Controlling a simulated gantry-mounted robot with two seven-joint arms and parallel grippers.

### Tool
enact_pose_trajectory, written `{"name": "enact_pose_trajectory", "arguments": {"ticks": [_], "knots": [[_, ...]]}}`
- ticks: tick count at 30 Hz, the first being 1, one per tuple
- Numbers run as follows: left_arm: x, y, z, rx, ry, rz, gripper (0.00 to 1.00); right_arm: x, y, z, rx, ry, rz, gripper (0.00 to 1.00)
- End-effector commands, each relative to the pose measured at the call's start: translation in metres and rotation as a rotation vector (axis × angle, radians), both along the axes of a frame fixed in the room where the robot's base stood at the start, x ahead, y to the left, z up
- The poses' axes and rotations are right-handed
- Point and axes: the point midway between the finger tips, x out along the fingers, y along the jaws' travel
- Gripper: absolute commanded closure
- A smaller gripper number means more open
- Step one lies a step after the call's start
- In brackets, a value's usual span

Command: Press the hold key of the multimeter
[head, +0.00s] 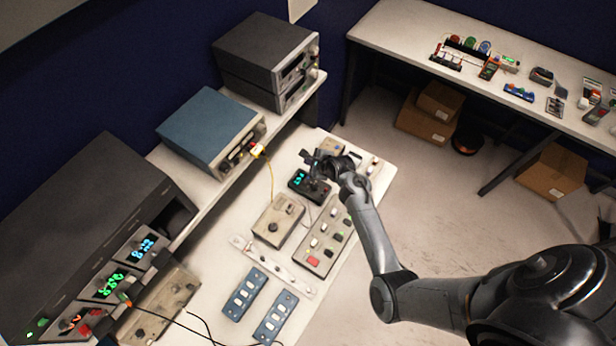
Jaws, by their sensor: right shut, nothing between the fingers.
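A small dark multimeter (298,182) with a lit green-blue display lies on the white bench near its middle. My right gripper (310,157) is shut and empty. It appears over the far right end of the multimeter, and its wrist hides part of that area. I cannot tell whether the fingertips touch the multimeter. The hold key is too small to make out or is hidden by the gripper. My left gripper is not in view.
A beige box with a knob (277,221) and a panel of coloured buttons (326,237) lie close in front of the multimeter. Blue switch blocks (243,293) lie nearer. Instruments stand on a shelf (222,172) at left. A yellow cable (271,180) hangs beside the multimeter.

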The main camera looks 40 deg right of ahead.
Motion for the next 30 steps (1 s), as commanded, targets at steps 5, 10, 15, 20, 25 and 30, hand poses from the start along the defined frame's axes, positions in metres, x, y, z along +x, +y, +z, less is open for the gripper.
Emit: {"name": "enact_pose_trajectory", "arguments": {"ticks": [5,10,15,20,25,30], "knots": [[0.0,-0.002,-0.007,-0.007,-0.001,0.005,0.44,0.0,0.0,-0.007,-0.001,0.0,0.001,1.0],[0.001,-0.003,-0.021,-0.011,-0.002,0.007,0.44,0.0,0.0,-0.021,-0.001,0.001,0.0,1.0],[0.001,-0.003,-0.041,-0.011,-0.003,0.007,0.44,-0.001,-0.001,-0.04,-0.001,0.001,0.0,1.0],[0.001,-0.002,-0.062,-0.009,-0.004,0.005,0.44,0.0,0.0,-0.059,-0.002,0.001,0.001,1.0],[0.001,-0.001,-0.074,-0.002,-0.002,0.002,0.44,0.0,0.0,-0.074,0.001,0.0,-0.001,1.0],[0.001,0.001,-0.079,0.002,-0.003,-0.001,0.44,0.0,0.0,-0.085,0.001,0.0,-0.001,1.0]]}}
